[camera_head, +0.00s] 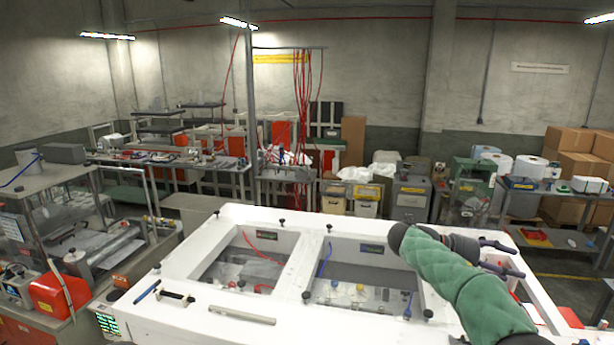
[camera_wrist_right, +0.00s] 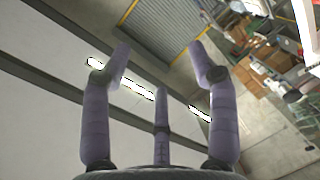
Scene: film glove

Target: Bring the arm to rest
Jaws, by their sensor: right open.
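My right arm, in a green sleeve, reaches in from the lower right of the head view. My right gripper (camera_head: 514,258) is held above the right end of the white box (camera_head: 290,262), its purple fingers pointing right. In the right wrist view the fingers of the gripper (camera_wrist_right: 160,72) are spread apart with nothing between them. The gripper is open and empty. My left gripper is in neither view.
The white box has sunken windows and several black knobs on top. A light handle (camera_head: 242,315) lies along its front. A red machine (camera_head: 60,292) stands at left. Shelving (camera_head: 560,205) and cardboard boxes (camera_head: 575,150) stand at right. Air above the box's left part is clear.

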